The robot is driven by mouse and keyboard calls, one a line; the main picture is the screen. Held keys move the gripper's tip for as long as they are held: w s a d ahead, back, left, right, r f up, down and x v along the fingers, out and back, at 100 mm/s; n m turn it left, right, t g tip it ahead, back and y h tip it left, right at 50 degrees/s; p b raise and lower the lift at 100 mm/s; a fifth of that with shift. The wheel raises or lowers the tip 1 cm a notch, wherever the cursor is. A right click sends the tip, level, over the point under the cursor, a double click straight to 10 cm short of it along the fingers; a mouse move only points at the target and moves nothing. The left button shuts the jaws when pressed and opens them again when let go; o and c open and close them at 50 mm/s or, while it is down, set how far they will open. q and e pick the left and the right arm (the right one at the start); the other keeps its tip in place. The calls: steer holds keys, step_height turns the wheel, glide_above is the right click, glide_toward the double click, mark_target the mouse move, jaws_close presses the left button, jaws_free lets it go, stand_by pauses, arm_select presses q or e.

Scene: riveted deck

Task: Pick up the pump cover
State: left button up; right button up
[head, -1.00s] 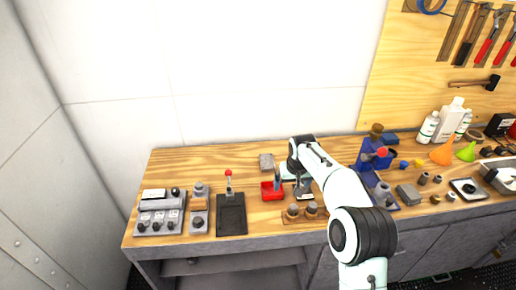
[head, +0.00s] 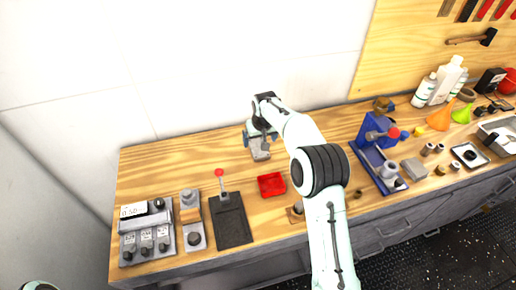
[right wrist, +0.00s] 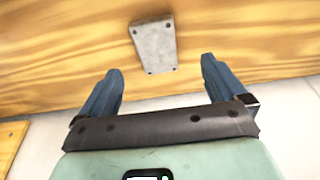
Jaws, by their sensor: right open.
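The pump cover, which I take to be the flat grey plate (head: 259,151), lies on the wooden bench top near the wall. In the right wrist view the plate (right wrist: 154,43) shows small dark holes at its corners. My right gripper (head: 259,135) is over the plate's wall-side end in the head view. In the right wrist view its two blue-grey fingers (right wrist: 161,66) are apart, with nothing between them; the plate lies beyond the tips. I cannot tell the exact height of the fingers above the bench. My left gripper does not show.
A red tray (head: 271,184) stands in front of the plate. A black mat (head: 231,222), a red-knobbed lever and a control box (head: 147,232) are to the left. A blue press (head: 375,150) and several small parts are to the right. The white wall rises close behind.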

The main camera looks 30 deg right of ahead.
mark_target(259, 147)
steer(key=x, duration=0.3)
steer(key=shift+w, duration=0.2)
steer(key=x, duration=0.3)
steer(key=p+x, duration=0.1)
steer(key=x, duration=0.1)
steer(key=shift+w+d+f, duration=0.1)
steer(key=shift+w+d, duration=0.25)
steer(key=shift+d, duration=0.05)
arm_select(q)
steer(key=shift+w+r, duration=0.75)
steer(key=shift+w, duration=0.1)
arm_select(e)
steer(key=shift+s, duration=0.15)
steer(key=c, duration=1.4)
